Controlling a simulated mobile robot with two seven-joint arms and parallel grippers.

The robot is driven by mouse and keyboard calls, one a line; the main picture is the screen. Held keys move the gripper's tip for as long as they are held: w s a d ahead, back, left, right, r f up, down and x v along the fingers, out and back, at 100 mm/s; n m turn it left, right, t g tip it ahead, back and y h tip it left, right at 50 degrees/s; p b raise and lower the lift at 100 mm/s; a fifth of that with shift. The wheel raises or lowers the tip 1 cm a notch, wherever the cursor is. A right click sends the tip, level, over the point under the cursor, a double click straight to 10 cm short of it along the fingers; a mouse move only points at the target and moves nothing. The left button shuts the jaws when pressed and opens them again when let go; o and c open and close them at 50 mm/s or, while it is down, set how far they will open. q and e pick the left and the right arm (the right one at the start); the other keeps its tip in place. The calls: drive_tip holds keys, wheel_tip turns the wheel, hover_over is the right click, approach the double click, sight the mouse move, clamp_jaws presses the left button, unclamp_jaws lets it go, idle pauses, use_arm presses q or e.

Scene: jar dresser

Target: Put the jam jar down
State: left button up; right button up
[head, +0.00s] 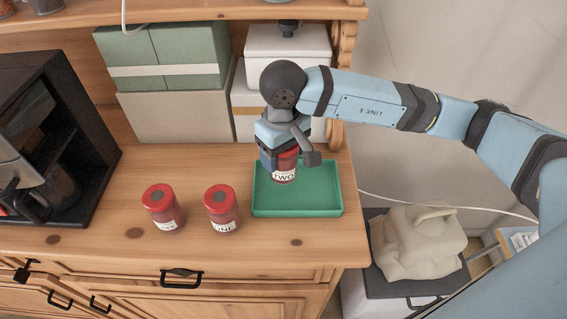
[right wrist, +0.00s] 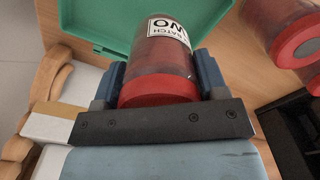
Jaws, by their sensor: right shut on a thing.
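My right gripper (head: 283,155) is shut on a jam jar (head: 285,177) with a red lid and a white label reading TWO. The jar is upright within the outline of the green tray (head: 325,212); I cannot tell whether its base touches the tray floor. In the right wrist view, the jar (right wrist: 160,62) sits between the two blue fingers, with the green tray (right wrist: 100,20) beyond it. Two similar red-lidded jars stand on the dresser top left of the tray: one at the left (head: 162,208) and one nearer the tray (head: 222,208). My left gripper is out of view.
A black coffee machine (head: 75,120) stands at the left.

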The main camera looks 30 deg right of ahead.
sight(283, 169)
drive_tip(key=shift+f, duration=0.65)
wheel_tip(283, 169, down, 4)
drive_tip(key=shift+r+p, duration=0.15)
drive_tip(key=shift+p, duration=0.4)
drive_tip(key=shift+f+b, duration=0.25)
drive_tip(key=shift+b, duration=0.05)
drive_tip(key=o, duration=1.2)
drive_tip(key=shift+c, duration=0.2)
